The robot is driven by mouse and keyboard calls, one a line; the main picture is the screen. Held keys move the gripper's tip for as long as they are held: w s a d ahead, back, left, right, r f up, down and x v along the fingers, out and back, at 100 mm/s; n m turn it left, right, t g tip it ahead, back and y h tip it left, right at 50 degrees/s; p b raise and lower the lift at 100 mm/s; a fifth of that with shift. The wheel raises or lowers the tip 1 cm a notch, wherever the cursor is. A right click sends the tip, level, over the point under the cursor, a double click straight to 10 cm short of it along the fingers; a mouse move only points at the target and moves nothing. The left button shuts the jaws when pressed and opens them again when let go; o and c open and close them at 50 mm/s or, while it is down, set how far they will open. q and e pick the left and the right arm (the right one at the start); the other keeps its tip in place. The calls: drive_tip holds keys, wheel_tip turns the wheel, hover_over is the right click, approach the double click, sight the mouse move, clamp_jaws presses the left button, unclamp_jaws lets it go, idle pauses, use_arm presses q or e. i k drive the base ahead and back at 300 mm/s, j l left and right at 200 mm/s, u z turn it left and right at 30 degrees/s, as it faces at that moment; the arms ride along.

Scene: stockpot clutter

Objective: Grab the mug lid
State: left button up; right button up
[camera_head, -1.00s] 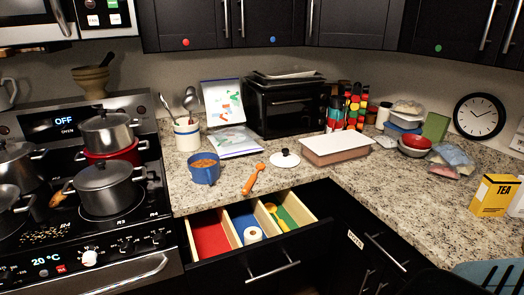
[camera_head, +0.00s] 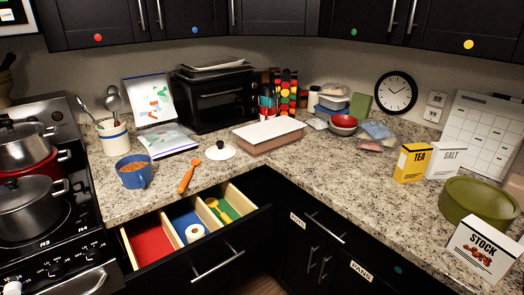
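A round white lid with a dark knob (camera_head: 220,151) lies on the granite counter, behind the open drawer and left of a flat pinkish box with a white top. A blue mug (camera_head: 134,171) with orange-brown contents stands to its left, uncovered. Neither of my grippers is in view.
The open drawer (camera_head: 265,209) sticks out below the lid. The pinkish box (camera_head: 269,135) lies close right of it. A black toaster oven (camera_head: 214,98) stands behind. Pots (camera_head: 27,202) are on the stove at left. Counter at centre right is clear.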

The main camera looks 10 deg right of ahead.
sight(221, 152)
drive_tip(key=i+j, duration=0.1)
drive_tip(key=j, duration=1.75)
drive_tip(key=i+z, duration=0.1)
drive_tip(key=z, duration=1.2)
